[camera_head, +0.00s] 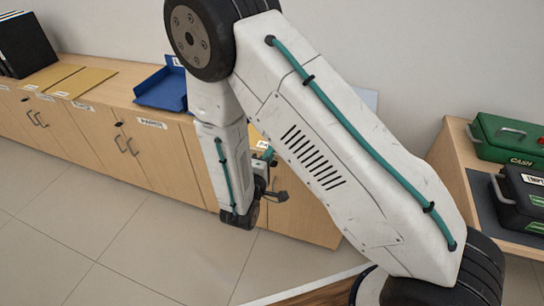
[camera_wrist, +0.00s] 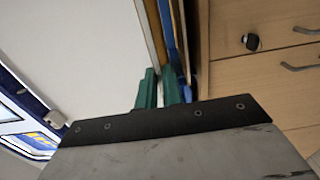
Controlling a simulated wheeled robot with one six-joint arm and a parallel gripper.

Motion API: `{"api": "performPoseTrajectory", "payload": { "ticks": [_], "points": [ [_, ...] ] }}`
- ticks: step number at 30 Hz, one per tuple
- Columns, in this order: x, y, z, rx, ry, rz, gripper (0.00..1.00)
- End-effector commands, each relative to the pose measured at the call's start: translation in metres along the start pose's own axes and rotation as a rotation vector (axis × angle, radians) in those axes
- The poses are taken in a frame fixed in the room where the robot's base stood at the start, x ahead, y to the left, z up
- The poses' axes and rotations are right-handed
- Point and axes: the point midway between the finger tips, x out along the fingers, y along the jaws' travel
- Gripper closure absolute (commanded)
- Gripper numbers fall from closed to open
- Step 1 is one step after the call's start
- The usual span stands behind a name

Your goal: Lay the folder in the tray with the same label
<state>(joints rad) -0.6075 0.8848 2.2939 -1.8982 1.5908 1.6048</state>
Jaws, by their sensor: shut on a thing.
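My gripper (camera_wrist: 161,76) shows its two teal fingers in the wrist view, closed on a thin tan folder (camera_wrist: 153,38) seen edge-on.
Two tan folders (camera_head: 83,82) lie flat on the long wooden counter (camera_head: 122,85), left of the blue tray. Black binders (camera_head: 25,44) stand at the far left. A green cash box (camera_head: 508,138) and a black case (camera_head: 520,198) sit on the right-hand desk. Floor before the cabinets is clear.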

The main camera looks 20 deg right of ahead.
Motion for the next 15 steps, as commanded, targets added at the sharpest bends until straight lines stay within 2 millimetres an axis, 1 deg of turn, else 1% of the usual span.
{"api": "performPoseTrajectory", "payload": {
  "ticks": [3,8,15],
  "points": [
    [0.003,-0.009,0.001,0.000,-0.001,0.000,1.00],
    [0.009,-0.012,0.002,0.001,-0.001,0.001,1.00],
    [0.030,-0.021,0.003,0.001,-0.004,0.000,1.00]
  ]
}}
